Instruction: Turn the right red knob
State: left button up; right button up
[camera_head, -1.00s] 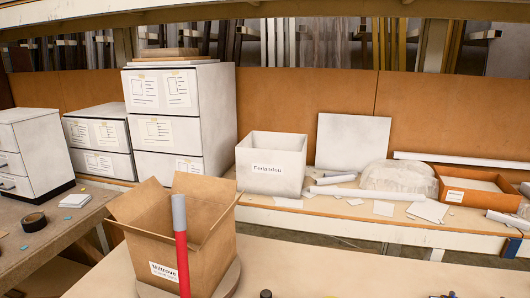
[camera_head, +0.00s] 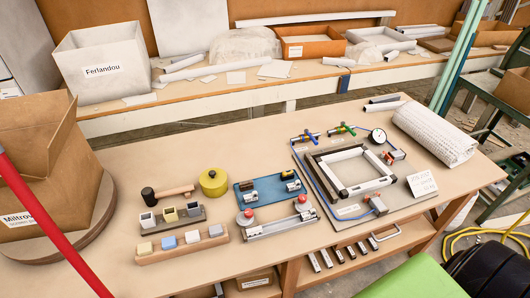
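Two small round knobs with red and whitish parts sit on a low silver bar fixture (camera_head: 275,228) on the workbench. The left red knob (camera_head: 245,218) is at the bar's left end, and the right red knob (camera_head: 303,202) is at its right end. Both are small, so their turned position cannot be told. Neither of my grippers shows in the head view.
A blue tray (camera_head: 268,190), yellow round container (camera_head: 213,182), hammer (camera_head: 165,194) and block racks (camera_head: 182,244) crowd the knobs. A framed fixture with gauge (camera_head: 377,135) stands to the right. A red pole (camera_head: 50,225) crosses the left foreground.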

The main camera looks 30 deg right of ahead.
aim_at(303, 204)
jog(key=z, duration=0.95)
jog(key=i+l+u, duration=0.15)
jog(key=l+u, duration=0.45)
jog(key=l, duration=0.15)
jog(key=i, duration=0.05)
